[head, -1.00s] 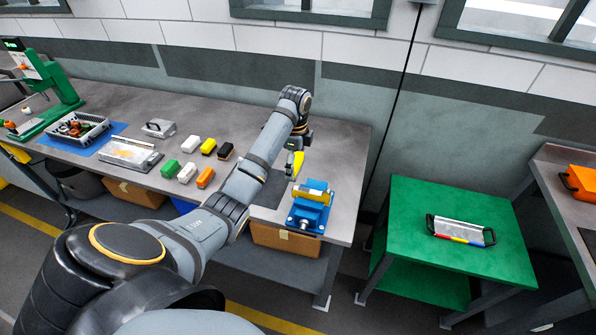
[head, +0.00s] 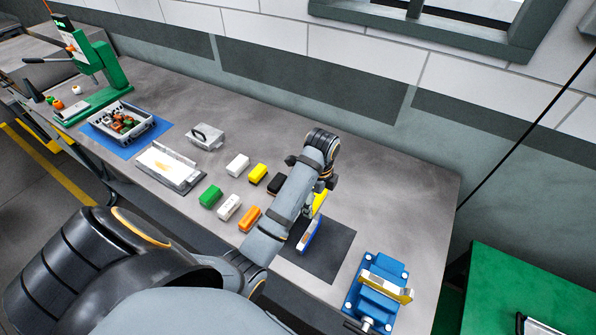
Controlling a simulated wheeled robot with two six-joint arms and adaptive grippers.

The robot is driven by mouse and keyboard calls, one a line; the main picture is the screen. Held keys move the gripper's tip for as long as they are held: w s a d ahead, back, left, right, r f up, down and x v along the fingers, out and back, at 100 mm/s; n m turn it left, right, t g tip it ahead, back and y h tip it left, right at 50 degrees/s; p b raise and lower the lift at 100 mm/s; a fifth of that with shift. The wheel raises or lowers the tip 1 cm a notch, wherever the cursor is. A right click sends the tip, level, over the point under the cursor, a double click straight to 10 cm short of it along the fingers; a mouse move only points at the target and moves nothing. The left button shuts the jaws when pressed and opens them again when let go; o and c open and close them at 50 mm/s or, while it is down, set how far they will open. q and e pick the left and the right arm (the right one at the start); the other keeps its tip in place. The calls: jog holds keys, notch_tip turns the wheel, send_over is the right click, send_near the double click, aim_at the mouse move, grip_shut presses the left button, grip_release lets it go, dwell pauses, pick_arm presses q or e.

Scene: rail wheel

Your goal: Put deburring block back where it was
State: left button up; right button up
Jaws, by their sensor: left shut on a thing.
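My left gripper (head: 318,208) hangs over the dark mat near the right part of the bench, mostly hidden behind my own forearm. It is shut on a block (head: 309,238) that shows a blue side and a pale edge, tilted below the wrist. A yellow part shows beside it; I cannot tell whether it belongs to the block or the gripper. The block seems to be above the dark mat (head: 335,262); contact is unclear. Loose blocks lie left of my forearm: green (head: 210,196), white (head: 237,165), another white (head: 229,207), yellow (head: 257,174), orange (head: 250,218) and black (head: 276,184). My right gripper is out of view.
A blue vise (head: 374,301) with a yellowish metal piece stands right of the mat. A shallow tray (head: 170,168), a metal handled piece (head: 205,136), a parts basket (head: 146,133) and a green press (head: 98,103) stand left. The bench behind my wrist is clear.

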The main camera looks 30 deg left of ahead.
pick_arm(q)
jog(key=shift+w+a+f+b, duration=0.1)
jog(key=shift+f+b, duration=0.1)
jog(key=shift+b, duration=0.25)
jog(key=w+a+f+b, duration=0.1)
jog(key=w+a+f, duration=0.1)
jog(key=w, duration=0.1)
jog(key=w+a+f+b, duration=0.2)
jog(key=w+f, duration=0.1)
jog(key=w, duration=0.1)
jog(key=w+a+f+b, duration=0.1)
jog(key=w+a+f, duration=0.1)
jog(key=w+f, duration=0.1)
jog(key=shift+w+a, duration=0.15)
jog(key=shift+w, duration=0.2)
jog(key=shift+w+a+f, duration=0.15)
jog(key=shift+w+f, duration=0.2)
jog(key=shift+f, duration=0.15)
notch_tip(320, 180, down, 3)
jog(key=shift+a+f, duration=0.1)
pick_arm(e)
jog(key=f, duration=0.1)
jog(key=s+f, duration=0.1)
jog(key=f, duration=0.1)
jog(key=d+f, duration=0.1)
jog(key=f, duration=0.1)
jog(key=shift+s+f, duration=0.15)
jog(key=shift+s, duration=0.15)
